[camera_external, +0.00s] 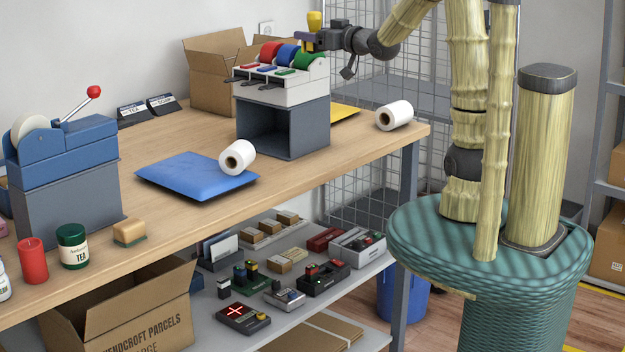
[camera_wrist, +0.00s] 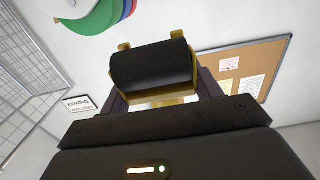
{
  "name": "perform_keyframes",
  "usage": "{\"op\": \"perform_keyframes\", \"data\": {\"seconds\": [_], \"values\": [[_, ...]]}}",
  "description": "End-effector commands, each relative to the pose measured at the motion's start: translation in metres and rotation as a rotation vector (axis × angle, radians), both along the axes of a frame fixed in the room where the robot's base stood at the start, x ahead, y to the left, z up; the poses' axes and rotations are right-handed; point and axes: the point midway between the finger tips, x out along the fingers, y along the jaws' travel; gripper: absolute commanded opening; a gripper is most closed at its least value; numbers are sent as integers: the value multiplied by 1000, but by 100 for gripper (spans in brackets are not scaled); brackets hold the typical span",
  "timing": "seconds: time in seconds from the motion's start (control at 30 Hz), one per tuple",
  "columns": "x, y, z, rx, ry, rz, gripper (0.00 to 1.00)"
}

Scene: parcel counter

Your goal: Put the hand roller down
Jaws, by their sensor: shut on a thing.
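The hand roller has a black cylinder (camera_wrist: 155,66) in a yellow frame, seen close up in the wrist view between my two fingers. In the external view its yellow handle (camera_external: 314,20) points up. My gripper (camera_external: 308,42) is shut on the roller and holds it in the air, at the level of or above the tape dispenser's rolls. Much of the roller is hidden by the fingers in the external view.
The grey tape dispenser (camera_external: 290,92) with red, blue and green rolls stands on a dark open box (camera_external: 300,132). A blue padded mailer (camera_external: 190,178), white rolls (camera_external: 395,115) and an open carton (camera_external: 210,80) are nearby. The wooden counter (camera_external: 320,165) is bare at its front right.

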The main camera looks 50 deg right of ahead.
Motion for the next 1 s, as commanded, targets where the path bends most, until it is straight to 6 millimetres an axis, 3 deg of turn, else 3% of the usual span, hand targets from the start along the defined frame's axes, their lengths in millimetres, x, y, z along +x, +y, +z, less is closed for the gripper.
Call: {"op": "perform_keyframes", "data": {"seconds": [0.13, 0.33, 0.67, 1.0], "values": [[0, 0, 15, -3, -6, 0, 38], [0, 0, 55, -4, -11, -1, 38], [16, -64, 60, -3, -11, -9, 38], [16, -164, 60, -1, -18, -4, 38]]}}
